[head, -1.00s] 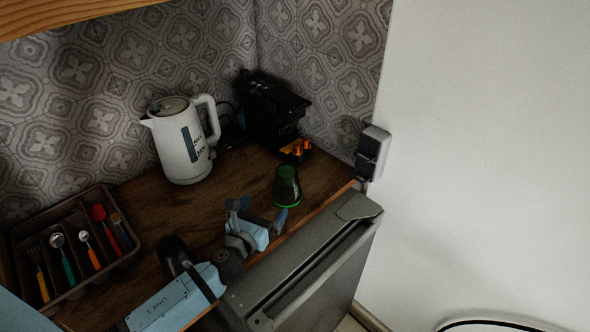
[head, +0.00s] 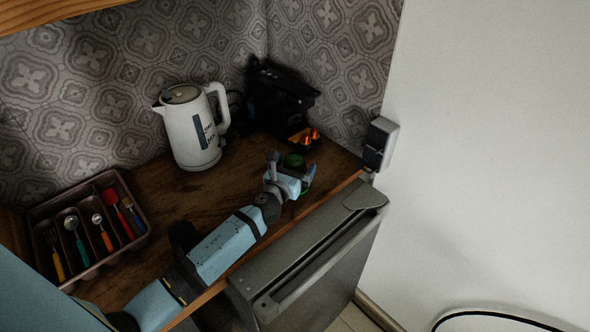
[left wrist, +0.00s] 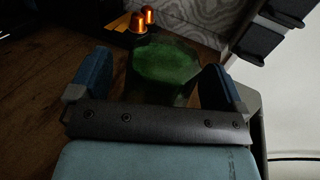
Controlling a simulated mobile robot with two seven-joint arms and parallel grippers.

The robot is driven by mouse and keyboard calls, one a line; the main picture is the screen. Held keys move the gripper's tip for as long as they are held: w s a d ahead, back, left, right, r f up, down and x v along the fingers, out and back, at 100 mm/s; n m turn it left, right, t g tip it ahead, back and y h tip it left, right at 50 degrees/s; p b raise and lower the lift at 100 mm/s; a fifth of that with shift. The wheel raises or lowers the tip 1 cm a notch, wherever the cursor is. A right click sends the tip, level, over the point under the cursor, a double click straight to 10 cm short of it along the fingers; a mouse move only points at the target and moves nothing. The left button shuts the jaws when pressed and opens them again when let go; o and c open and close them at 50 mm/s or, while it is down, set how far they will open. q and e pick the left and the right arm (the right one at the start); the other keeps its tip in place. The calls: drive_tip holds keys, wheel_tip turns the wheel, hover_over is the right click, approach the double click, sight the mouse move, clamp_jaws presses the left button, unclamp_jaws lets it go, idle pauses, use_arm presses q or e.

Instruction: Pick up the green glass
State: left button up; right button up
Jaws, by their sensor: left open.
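The green glass (head: 294,161) stands on the wooden counter, upside down with its narrow end up. My left gripper (head: 291,168) is right at it in the head view and hides most of its body. In the left wrist view the glass (left wrist: 163,62) lies between the two blue fingers of my left gripper (left wrist: 158,84). The fingers are open, one on each side, with gaps between them and the glass. My right gripper is in neither view.
A black coffee machine (head: 276,98) with orange capsules (head: 304,136) stands just behind the glass. A white kettle (head: 190,128) stands to the left, and a cutlery tray (head: 137,231) at the far left. A grey appliance (head: 315,262) is below the counter's front edge.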

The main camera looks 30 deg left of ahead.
use_arm(q)
drive_tip(key=shift+w, duration=0.2)
drive_tip(key=c, duration=1.1)
drive_tip(key=shift+r, duration=0.1)
